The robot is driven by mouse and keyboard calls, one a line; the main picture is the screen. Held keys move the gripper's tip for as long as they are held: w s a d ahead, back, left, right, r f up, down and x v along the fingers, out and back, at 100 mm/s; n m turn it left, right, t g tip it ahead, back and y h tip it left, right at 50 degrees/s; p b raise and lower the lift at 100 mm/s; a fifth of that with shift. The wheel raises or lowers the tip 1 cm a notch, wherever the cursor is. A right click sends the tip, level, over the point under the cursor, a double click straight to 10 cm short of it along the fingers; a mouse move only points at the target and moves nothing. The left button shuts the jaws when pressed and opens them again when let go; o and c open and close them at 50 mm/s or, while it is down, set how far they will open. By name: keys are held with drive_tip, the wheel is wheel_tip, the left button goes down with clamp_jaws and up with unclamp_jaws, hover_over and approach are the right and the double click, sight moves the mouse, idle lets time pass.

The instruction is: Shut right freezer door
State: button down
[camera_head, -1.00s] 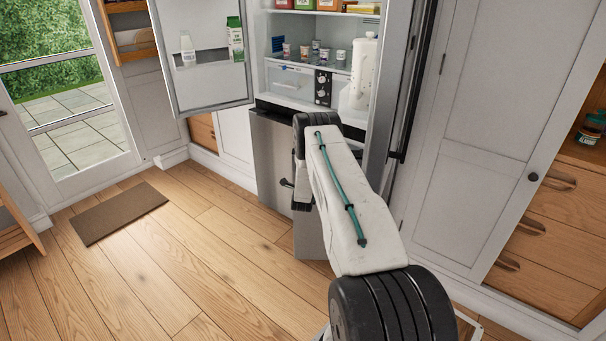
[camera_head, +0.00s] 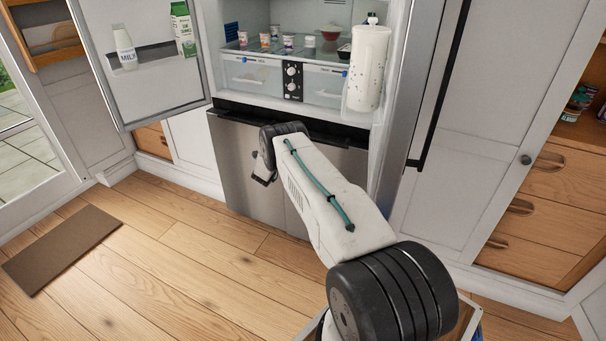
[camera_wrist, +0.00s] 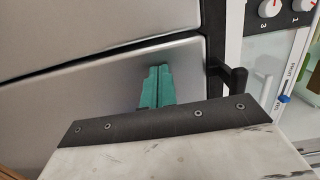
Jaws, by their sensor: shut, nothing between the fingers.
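The right freezer door (camera_head: 345,158) is the right steel panel below the open fridge compartment, largely hidden behind my arm in the head view. It looks roughly flush with the left freezer door (camera_head: 232,160). In the wrist view the right door (camera_wrist: 95,115) lies below a narrow dark seam, with the left door (camera_wrist: 90,30) above it. My gripper (camera_wrist: 155,88) shows teal fingers, shut and empty, against or just before the right door's face; contact cannot be told. A black handle or bracket (camera_wrist: 233,80) is beside the fingers. The fingers are hidden in the head view.
The upper left fridge door (camera_head: 145,60) stands open with milk in its rack. The upper right fridge door (camera_head: 425,90) is open too. Wooden drawers (camera_head: 530,200) are at right. The floor at left is clear except for a brown mat (camera_head: 62,250).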

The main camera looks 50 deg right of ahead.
drive_tip(key=w+v, duration=0.1)
drive_tip(key=v, duration=1.1)
drive_tip(key=shift+a, duration=0.4)
